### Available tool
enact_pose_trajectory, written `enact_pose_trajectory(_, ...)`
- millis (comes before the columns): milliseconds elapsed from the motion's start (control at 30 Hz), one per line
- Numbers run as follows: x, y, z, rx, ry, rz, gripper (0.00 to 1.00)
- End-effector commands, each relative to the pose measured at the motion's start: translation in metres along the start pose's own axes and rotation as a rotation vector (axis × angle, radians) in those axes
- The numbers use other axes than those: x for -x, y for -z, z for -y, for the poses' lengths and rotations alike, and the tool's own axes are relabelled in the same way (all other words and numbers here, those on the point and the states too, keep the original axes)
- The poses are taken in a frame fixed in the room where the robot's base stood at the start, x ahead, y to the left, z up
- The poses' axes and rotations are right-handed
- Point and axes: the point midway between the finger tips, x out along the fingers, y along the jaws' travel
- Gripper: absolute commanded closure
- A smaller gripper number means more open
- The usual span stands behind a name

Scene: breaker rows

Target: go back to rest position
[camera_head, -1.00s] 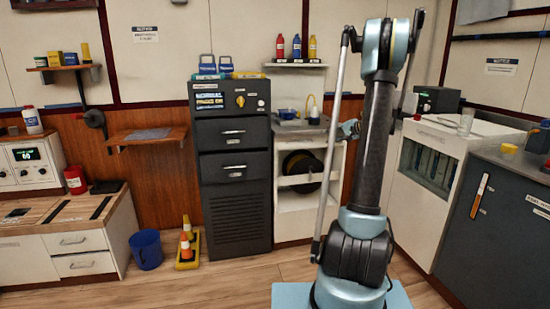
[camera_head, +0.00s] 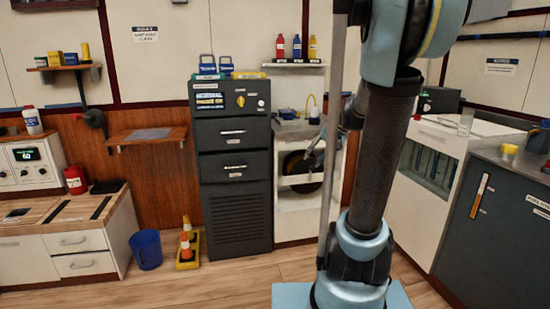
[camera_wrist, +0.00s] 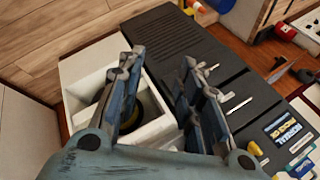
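My gripper (camera_wrist: 163,72) shows in the wrist view with its two fingers apart and nothing between them. In the head view my gripper (camera_head: 314,155) is small and partly hidden behind my arm, in front of the white open cabinet (camera_head: 298,218). The tall dark cabinet (camera_head: 235,175) with drawers and a yellow knob stands to its left. In the wrist view this dark cabinet (camera_wrist: 185,45) lies beyond and to the right of the fingers. I cannot see the gripper touching anything.
A white counter (camera_head: 430,150) and a dark cabinet (camera_head: 490,220) stand at the right. A wall shelf (camera_head: 295,64) with several bottles hangs behind. The floor (camera_head: 220,285) in front is mostly clear.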

Motion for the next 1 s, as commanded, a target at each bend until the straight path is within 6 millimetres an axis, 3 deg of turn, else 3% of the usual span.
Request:
enact_pose_trajectory(100, 0.004, -0.040, -0.007, 0.039, -0.058, 0.021, 0.67)
enact_pose_trajectory(500, 0.013, -0.153, -0.053, 0.170, -0.256, 0.082, 0.67)
enact_pose_trajectory(800, 0.013, -0.224, -0.103, 0.268, -0.405, 0.116, 0.67)
enact_pose_trajectory(1000, 0.012, -0.254, -0.130, 0.315, -0.478, 0.130, 0.67)
